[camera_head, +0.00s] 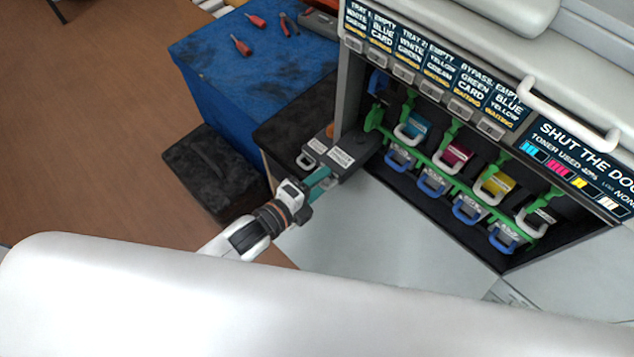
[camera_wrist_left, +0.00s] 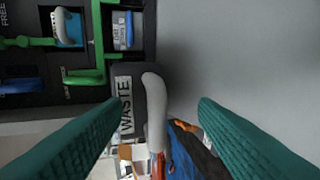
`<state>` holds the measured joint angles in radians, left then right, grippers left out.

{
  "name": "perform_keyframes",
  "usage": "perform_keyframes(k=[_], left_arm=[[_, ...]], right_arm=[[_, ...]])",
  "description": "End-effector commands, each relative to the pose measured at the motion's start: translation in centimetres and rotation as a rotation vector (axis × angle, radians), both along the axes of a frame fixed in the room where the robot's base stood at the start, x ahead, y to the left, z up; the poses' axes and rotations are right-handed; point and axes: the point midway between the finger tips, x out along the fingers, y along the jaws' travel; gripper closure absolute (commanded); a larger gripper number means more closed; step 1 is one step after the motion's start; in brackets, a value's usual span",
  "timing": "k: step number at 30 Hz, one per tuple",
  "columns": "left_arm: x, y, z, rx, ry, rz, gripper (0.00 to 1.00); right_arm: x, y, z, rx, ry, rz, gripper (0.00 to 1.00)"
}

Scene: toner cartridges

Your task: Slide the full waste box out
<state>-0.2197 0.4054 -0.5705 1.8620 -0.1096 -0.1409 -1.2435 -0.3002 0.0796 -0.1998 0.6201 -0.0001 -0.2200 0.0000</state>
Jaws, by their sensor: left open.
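The waste box (camera_head: 352,148) is a dark box with a white label at the left end of the open printer bay; its front stands out past the bay. In the left wrist view its WASTE label (camera_wrist_left: 123,106) and light grey handle (camera_wrist_left: 154,108) show. My left gripper (camera_head: 319,184), with teal fingers, is at the box's front. In the left wrist view the open gripper (camera_wrist_left: 160,108) has one finger on each side of the handle, with gaps on both sides. Whether the fingertips reach past the handle I cannot tell. My right gripper is not in view.
A second dark labelled box (camera_head: 313,149) is close by on the left, near a black stand (camera_head: 285,125). Toner cartridges with green levers (camera_head: 440,163) fill the bay to the right. A blue bench (camera_head: 215,85) with red-handled tools stands at the back left, beside a black case (camera_head: 210,172).

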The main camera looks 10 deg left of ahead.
Motion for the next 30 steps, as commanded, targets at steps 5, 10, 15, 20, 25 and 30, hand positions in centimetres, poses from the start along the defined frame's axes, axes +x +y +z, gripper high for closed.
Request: perform_keyframes(k=[5, 10, 15, 20, 25, 30], left_arm=[[0.1, 0.0, 0.2, 0.001, -0.003, 0.0, 0.45], [0.0, 0.0, 0.1, -0.002, -0.002, 0.0, 0.45], [0.0, 0.0, 0.1, -0.002, -0.002, 0.0, 0.45], [-0.5, 0.3, 0.3, -0.001, 0.0, 0.0, 0.45], [-1.2, 0.8, 0.5, 0.0, 0.0, 0.0, 0.45], [-1.9, 1.2, 0.7, -0.001, -0.001, 0.0, 0.45]], right_arm=[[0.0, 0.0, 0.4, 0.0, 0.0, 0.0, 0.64], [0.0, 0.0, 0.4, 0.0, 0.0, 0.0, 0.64], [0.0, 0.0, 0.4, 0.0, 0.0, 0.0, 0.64], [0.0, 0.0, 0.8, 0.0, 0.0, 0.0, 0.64], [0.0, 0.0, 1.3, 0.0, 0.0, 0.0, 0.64], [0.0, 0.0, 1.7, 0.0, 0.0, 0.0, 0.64]])
